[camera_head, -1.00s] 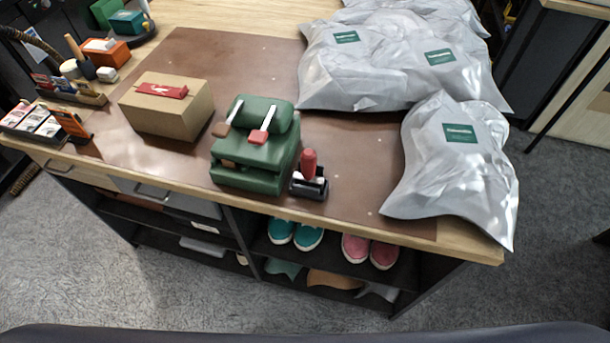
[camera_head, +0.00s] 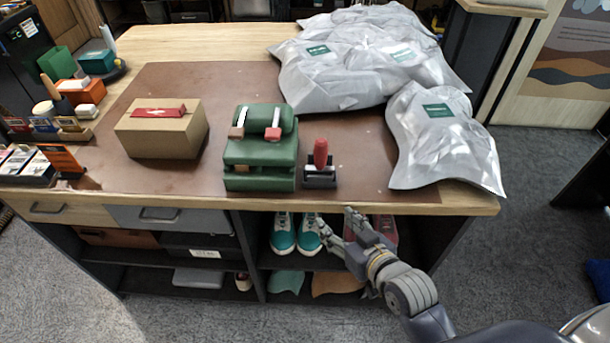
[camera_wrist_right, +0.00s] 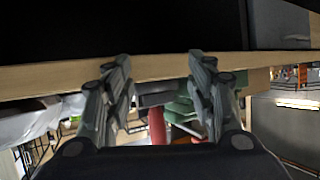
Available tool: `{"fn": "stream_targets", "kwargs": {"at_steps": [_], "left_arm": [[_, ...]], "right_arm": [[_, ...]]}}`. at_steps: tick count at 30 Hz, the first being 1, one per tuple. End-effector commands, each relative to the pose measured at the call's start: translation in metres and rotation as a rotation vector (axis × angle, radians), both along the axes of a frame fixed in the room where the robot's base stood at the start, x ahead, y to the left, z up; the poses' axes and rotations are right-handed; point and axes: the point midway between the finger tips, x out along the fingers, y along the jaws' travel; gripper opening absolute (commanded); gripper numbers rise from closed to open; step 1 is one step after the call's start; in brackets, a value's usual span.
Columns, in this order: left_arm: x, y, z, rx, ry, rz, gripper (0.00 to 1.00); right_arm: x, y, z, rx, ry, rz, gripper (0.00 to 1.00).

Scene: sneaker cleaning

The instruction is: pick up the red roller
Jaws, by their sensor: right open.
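The red roller (camera_head: 321,153) stands upright in a small black holder (camera_head: 320,179) near the table's front edge, just right of the green stand (camera_head: 262,178). In the right wrist view, the red roller (camera_wrist_right: 157,126) shows between my spread fingers, beyond them and not between the tips. My right gripper (camera_head: 337,224) is open and empty, below and in front of the table edge, a little right of the holder. It also shows open in the right wrist view (camera_wrist_right: 158,65). My left gripper is out of view.
The green stand bears two white-handled tools, one with a red end (camera_head: 272,134). A cardboard box (camera_head: 160,140) stands left. Grey bags (camera_head: 440,140) fill the right and back. The table's front edge (camera_head: 400,203) and the shoe shelf lie close to my gripper.

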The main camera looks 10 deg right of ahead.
Motion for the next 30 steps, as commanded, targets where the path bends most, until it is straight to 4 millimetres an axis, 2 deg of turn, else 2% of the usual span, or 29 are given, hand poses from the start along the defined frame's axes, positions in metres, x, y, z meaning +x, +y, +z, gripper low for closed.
{"fn": "stream_targets", "kwargs": {"at_steps": [1, 3, 6, 10, 15, 22, 30], "left_arm": [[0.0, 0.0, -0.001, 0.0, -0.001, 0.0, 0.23], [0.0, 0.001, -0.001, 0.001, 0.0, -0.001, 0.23], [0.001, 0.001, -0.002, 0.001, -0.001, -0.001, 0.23], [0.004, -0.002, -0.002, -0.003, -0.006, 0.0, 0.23], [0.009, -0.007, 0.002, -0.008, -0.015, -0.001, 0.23], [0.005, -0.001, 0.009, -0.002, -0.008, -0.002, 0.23], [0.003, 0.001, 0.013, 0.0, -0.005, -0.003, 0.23]], "right_arm": [[0.01, -0.001, 0.026, 0.019, -0.091, -0.002, 0.51], [0.019, -0.002, 0.049, 0.043, -0.179, -0.006, 0.51], [0.027, -0.004, 0.078, 0.072, -0.288, -0.013, 0.51], [0.031, -0.007, 0.104, 0.099, -0.386, -0.02, 0.51], [0.044, -0.007, 0.114, 0.109, -0.42, -0.024, 0.51], [0.076, 0.0, 0.113, 0.108, -0.417, -0.023, 0.51], [0.094, 0.003, 0.112, 0.108, -0.415, -0.023, 0.51]]}}
